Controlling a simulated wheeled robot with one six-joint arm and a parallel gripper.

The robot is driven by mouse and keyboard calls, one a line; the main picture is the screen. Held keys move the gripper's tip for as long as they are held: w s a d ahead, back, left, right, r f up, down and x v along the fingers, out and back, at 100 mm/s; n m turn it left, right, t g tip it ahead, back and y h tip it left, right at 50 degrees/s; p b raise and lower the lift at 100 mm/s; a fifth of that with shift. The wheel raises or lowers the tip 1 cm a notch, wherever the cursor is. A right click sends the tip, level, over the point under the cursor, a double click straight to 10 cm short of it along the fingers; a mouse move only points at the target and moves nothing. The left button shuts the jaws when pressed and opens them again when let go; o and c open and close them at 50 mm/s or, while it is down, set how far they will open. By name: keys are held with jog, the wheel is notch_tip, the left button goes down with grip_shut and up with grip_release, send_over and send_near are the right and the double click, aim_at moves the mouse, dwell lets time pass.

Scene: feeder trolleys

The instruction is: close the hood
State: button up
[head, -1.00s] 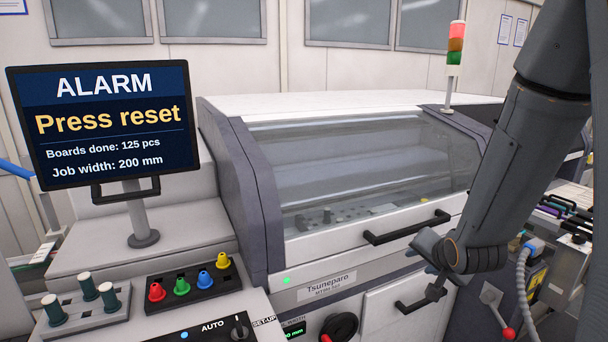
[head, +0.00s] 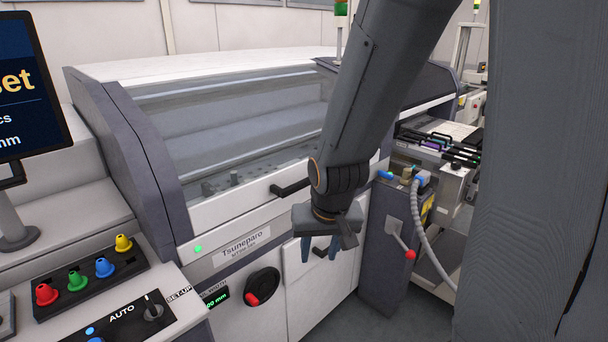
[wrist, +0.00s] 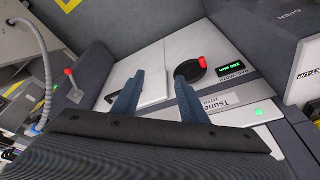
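The hood (head: 230,215) has a clear window in a pale frame with a dark bar handle (head: 290,186) along its front edge. It appears down, its lower edge resting against the front panel with no gap that I can see. My arm hides its right part. My gripper (head: 320,250) is in front of the machine, below and right of the handle, pointing down. Its two blue fingers are apart with nothing between them, as the wrist view (wrist: 160,76) also shows. The hood is not clearly visible in the wrist view.
A control panel (head: 112,318) with coloured buttons stands at the lower left, below a partly cut-off screen (head: 25,95). A red-handled handwheel (head: 262,287) is on the front. A red-knobbed lever (head: 400,240) and a hose (head: 432,235) are at right. A green light (head: 198,249) is lit.

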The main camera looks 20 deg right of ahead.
jog(key=w+d+m+t+b, duration=0.3)
jog(key=w+d+m+t, duration=0.1)
jog(key=w, duration=0.5)
jog(key=w+d+r+m+t+b, duration=0.1)
jog(key=w+d+m+t, duration=0.3)
jog(key=w, duration=0.6)
jog(key=w+d+m+t+y+b, duration=0.1)
jog(key=w+d+m+t+b, duration=0.3)
jog(key=w, duration=0.6)
jog(key=shift+w+r+m+t+b, duration=0.15)
jog(key=shift+m+t, duration=0.45)
jog(key=shift+m, duration=0.2)
jog(key=shift+w+r+m+t+b, duration=0.1)
jog(key=shift+m+t+b, duration=0.05)
jog(key=shift+m+t, duration=0.55)
jog(key=shift+c, duration=0.3)
grip_shut()
